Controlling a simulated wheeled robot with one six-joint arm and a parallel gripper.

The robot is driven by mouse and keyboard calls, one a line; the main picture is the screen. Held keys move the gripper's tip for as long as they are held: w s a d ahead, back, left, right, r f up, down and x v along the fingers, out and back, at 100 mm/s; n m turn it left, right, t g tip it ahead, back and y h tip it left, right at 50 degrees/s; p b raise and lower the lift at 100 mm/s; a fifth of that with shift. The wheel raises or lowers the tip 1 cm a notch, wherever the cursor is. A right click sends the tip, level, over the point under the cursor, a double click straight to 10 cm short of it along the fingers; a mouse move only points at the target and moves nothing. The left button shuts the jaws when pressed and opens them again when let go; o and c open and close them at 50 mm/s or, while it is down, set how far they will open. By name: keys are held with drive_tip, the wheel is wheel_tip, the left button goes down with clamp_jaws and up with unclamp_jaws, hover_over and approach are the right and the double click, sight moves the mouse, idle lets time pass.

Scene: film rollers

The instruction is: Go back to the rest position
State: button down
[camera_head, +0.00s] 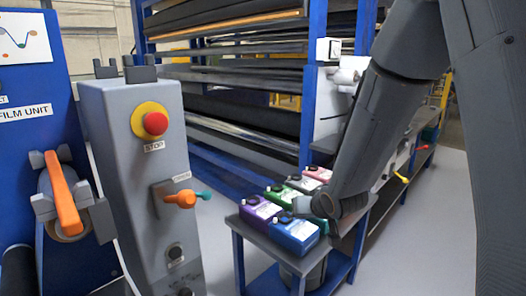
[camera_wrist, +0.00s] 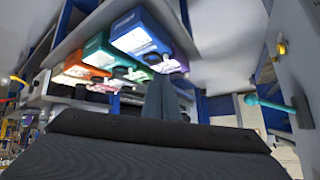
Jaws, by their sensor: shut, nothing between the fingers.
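My gripper (camera_wrist: 164,84) shows in the wrist view as dark fingers held together, with nothing between them. In the head view my arm reaches down from the upper right, and its end is over the small table (camera_head: 287,262) with the bottles. A purple bottle (camera_head: 259,209) and a blue bottle (camera_head: 292,236) stand at the front of this table. Green and pink bottles stand behind them, partly covered by my arm. In the wrist view, the bottles, including a blue one (camera_wrist: 140,35) and an orange one (camera_wrist: 77,68), appear tilted beyond the fingers.
A grey control post (camera_head: 135,200) with a red stop button (camera_head: 155,123) and an orange handle (camera_head: 180,198) stands left of the table. The blue film unit (camera_head: 30,150) is at far left. A rack of rollers (camera_head: 240,105) stands behind. Floor is clear at right.

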drive_tip(key=s+d+g+h, duration=0.1)
drive_tip(key=s+d+g, duration=0.3)
drive_tip(key=s, duration=0.9)
drive_tip(key=s+d+g+h, duration=0.1)
drive_tip(key=s+d+g, duration=0.3)
drive_tip(key=s, duration=0.9)
drive_tip(key=shift+s+f+m+g, duration=0.15)
drive_tip(key=shift+s+m+g, duration=0.1)
drive_tip(key=shift+m+g, duration=0.15)
